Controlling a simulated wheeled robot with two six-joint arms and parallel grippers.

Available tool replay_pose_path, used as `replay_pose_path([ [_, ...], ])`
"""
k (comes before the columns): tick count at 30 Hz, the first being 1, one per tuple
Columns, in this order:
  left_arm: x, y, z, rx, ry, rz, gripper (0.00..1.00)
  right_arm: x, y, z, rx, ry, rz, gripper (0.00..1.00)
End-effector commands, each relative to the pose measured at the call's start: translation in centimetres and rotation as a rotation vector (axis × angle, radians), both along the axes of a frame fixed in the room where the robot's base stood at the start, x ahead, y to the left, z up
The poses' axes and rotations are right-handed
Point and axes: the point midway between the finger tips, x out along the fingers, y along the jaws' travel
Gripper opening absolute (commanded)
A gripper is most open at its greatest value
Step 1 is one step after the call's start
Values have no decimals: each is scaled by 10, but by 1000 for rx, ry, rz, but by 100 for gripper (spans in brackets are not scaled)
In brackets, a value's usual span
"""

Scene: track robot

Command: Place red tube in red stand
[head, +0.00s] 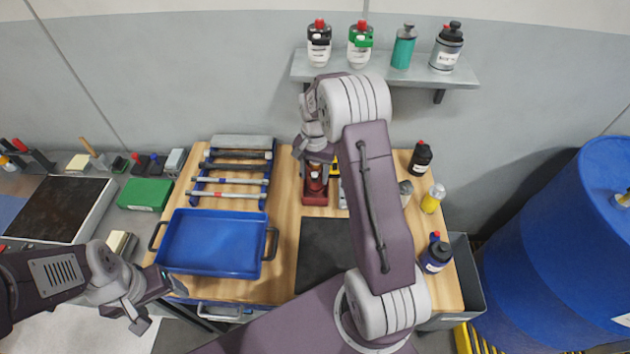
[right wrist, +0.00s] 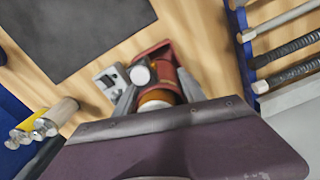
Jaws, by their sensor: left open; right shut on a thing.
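The red stand (head: 314,197) is on the wooden table below my right gripper (head: 315,163). In the right wrist view it appears as a red block (right wrist: 151,50) beyond the fingers. My right gripper (right wrist: 158,95) is shut on the red tube (right wrist: 157,98), seen end-on with an orange-brown rim and pale top. The tube also shows in the head view (head: 316,182), at the stand. I cannot tell how deep it sits, as the fingers and wrist hide part of it. My left gripper (head: 158,307) is open and empty at the table's front left.
A blue tray (head: 212,243) lies left of a dark mat (head: 325,255). A tool rack (head: 235,181) stands behind the tray. Small bottles (head: 421,157) line the table's right side. A shelf (head: 385,68) with bottles hangs above. A blue barrel (head: 555,250) is at right.

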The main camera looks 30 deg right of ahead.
Motion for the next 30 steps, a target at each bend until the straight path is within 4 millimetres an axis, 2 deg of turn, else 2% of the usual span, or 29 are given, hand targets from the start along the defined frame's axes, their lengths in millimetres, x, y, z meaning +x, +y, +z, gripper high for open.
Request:
replay_pose_path([
  [2, 0, 0, 0, 0, 0, 0, 73, 0, 0, -1, 0, 0, 0, 0],
  [9, 0, 0, 5, 0, 0, 0, 73, -1, 0, -37, 0, 1, 0, 0],
  [21, 0, 0, 2, 0, 0, 0, 73, 0, 0, -45, 0, 0, 0, 0],
  [22, 0, 0, 3, 0, 0, 0, 73, -1, 0, -44, 1, 1, 0, 56],
  [23, 0, 0, 3, 0, 0, 0, 73, -1, 0, -44, 1, 1, 0, 64],
  [24, 0, 0, 3, 0, 0, 0, 73, -1, 0, -44, 1, 1, 0, 69],
  [30, 0, 0, 3, 0, 0, 0, 73, -1, 0, -43, 1, 1, 0, 69],
])
